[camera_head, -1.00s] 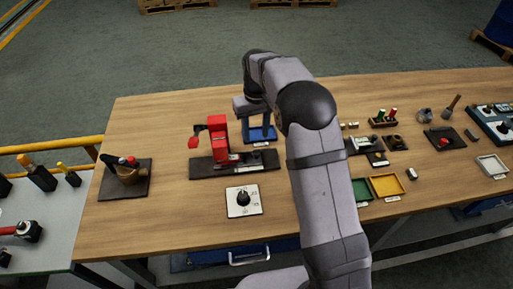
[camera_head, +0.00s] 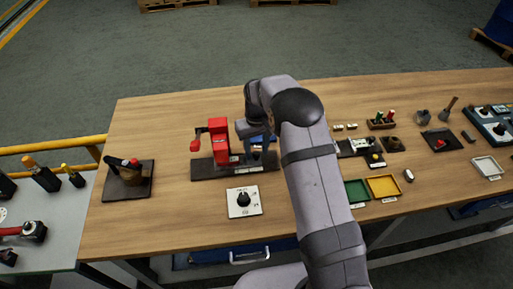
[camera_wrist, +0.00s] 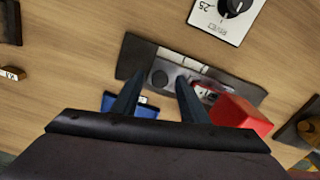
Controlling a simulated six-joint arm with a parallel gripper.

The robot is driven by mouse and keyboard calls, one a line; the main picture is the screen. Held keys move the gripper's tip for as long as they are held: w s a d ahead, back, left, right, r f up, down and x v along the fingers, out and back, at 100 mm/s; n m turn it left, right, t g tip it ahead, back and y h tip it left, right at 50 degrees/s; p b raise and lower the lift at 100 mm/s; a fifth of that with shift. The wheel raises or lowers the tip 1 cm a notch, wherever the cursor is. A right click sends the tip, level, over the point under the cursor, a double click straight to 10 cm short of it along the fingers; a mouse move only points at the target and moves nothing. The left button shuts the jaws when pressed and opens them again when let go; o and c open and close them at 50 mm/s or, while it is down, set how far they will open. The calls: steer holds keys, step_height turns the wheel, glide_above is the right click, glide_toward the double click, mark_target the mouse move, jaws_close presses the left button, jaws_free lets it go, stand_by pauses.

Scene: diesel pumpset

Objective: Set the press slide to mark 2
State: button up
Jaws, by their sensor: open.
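The red press (camera_head: 218,139) stands on a dark base plate (camera_head: 205,170) left of the table's middle. The numbers on the labels are too small to read. In the head view my arm partly hides the rail's right end.
A white dial plate (camera_head: 243,201) lies in front of the press. A blue tray (camera_wrist: 140,108) is close behind the rail. Green (camera_head: 357,190) and yellow (camera_head: 383,186) trays lie to the right. A dark plate with a tool (camera_head: 128,180) is at the left.

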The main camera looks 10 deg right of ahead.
mark_target(244, 161)
steer(key=shift+f, duration=0.1)
jaws_close()
steer(key=shift+a+b, duration=0.3)
steer(key=shift+a, duration=1.95)
jaws_free()
steer(key=shift+a, duration=0.1)
step_height(244, 161, up, 7)
steer(key=b, duration=0.2)
steer(key=shift+r+b, duration=0.2)
steer(key=shift+b, duration=0.15)
